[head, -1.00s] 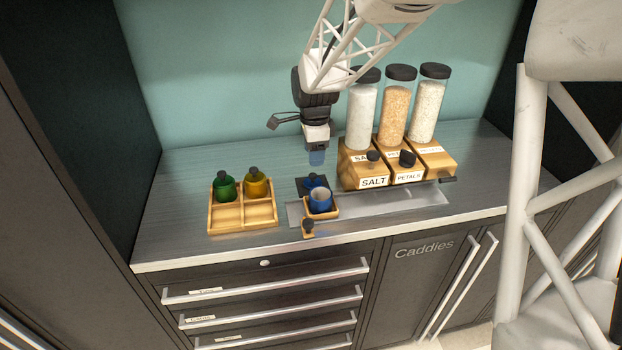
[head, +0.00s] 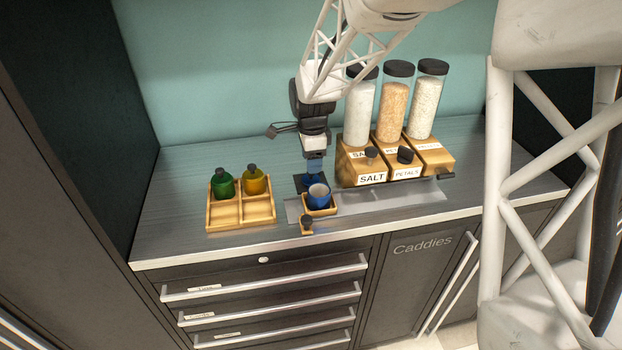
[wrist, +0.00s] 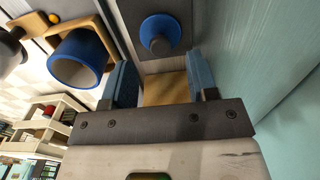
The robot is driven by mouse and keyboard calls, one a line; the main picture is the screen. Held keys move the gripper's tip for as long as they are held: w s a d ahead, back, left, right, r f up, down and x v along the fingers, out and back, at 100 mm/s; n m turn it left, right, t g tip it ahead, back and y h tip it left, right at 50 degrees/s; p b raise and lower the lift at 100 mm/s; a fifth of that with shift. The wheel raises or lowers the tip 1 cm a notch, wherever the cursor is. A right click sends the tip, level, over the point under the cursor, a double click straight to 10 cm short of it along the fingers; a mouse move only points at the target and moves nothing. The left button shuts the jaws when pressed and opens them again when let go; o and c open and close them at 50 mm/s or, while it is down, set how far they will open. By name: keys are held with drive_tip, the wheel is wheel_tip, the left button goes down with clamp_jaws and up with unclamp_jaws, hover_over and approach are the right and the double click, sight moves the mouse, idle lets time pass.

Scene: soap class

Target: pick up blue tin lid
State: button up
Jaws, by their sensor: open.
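The blue tin lid (wrist: 158,33), a blue disc with a dark knob, lies on a dark square pad (wrist: 187,12). In the head view the lid (head: 308,181) is mostly hidden below my gripper (head: 314,168) and behind the blue tin. In the wrist view my gripper (wrist: 160,62) is open, its two blue fingers apart with nothing held. The lid lies beyond the fingertips, roughly in line with the gap. The open blue tin (head: 318,195) stands in a wooden holder (head: 322,211) in front of the pad; the tin (wrist: 78,60) also shows in the wrist view.
A wooden tray (head: 238,216) at left holds a green bottle (head: 222,183) and a yellow bottle (head: 255,180). Tall dispensers (head: 394,105) on wooden bases stand close at right, above a metal strip (head: 400,199). The counter behind the wooden tray is clear.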

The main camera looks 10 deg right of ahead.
sight(311, 176)
drive_tip(key=shift+a+f, duration=0.1)
drive_tip(key=shift+f, duration=2.1)
drive_tip(key=c, duration=1)
